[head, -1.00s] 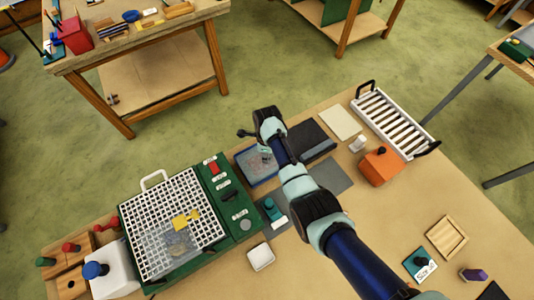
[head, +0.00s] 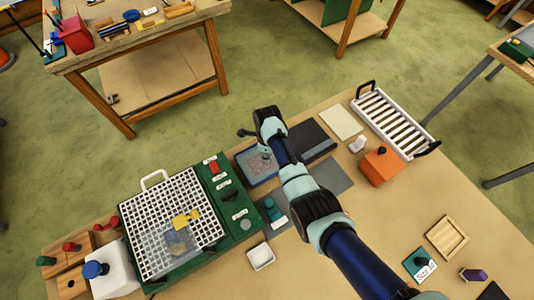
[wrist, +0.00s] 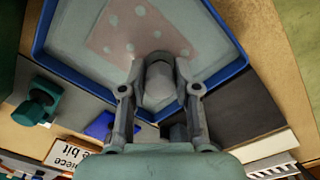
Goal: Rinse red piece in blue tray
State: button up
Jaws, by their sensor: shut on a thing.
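The blue tray (wrist: 60,62) has a blue rim and a pale, water-like inside. It fills the top of the wrist view and also shows in the head view (head: 244,176), partly behind my arm. A pale pinkish-red flat piece (wrist: 118,28) with light round spots lies within the tray in the wrist view. My gripper (wrist: 159,84) is over the tray's near edge, its fingers closed on a grey rounded block (wrist: 158,68). The block overlaps the edge of the pinkish piece. I cannot tell whether the two are joined.
A teal knobbed block (wrist: 38,104) and a labelled grey mat sit beside the tray. The green machine with a white grid (head: 160,205) is to the left. An orange block (head: 380,168) and a white rack (head: 400,118) are farther right.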

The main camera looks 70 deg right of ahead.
jog(key=shift+r+p, duration=2.4)
jog(key=shift+r, duration=0.1)
jog(key=shift+r, duration=0.15)
notch_tip(320, 180, up, 3)
jog(key=p, duration=0.3)
